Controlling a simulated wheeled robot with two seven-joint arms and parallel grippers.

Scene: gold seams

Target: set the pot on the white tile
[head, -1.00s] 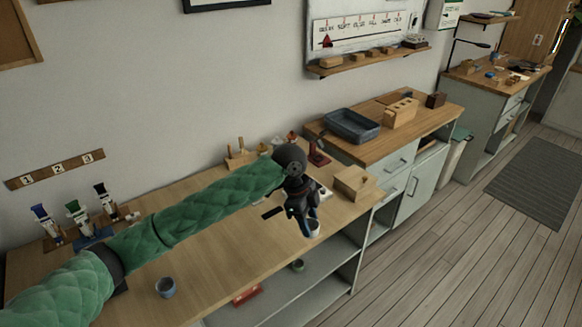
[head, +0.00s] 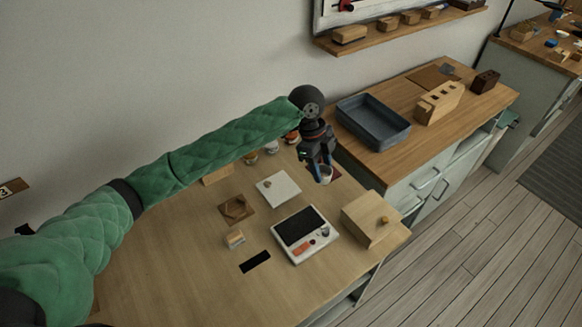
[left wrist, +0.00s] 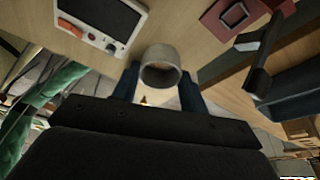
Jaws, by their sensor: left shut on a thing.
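My left gripper (head: 318,165) is shut on a small pale grey pot (head: 326,174). It holds the pot near the back right of the workbench, to the right of the white tile (head: 270,192). In the left wrist view the pot (left wrist: 160,64) sits between the two dark blue fingers, with its round open mouth showing. I cannot tell the pot's exact height above the bench. My right gripper is not in view.
A white device with a black plate (head: 299,227) lies in front of the tile. A wooden box with a knob (head: 368,218) stands to its right. A brown wooden square (head: 236,208) and a small block (head: 235,238) lie left. The bench's left front is clear.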

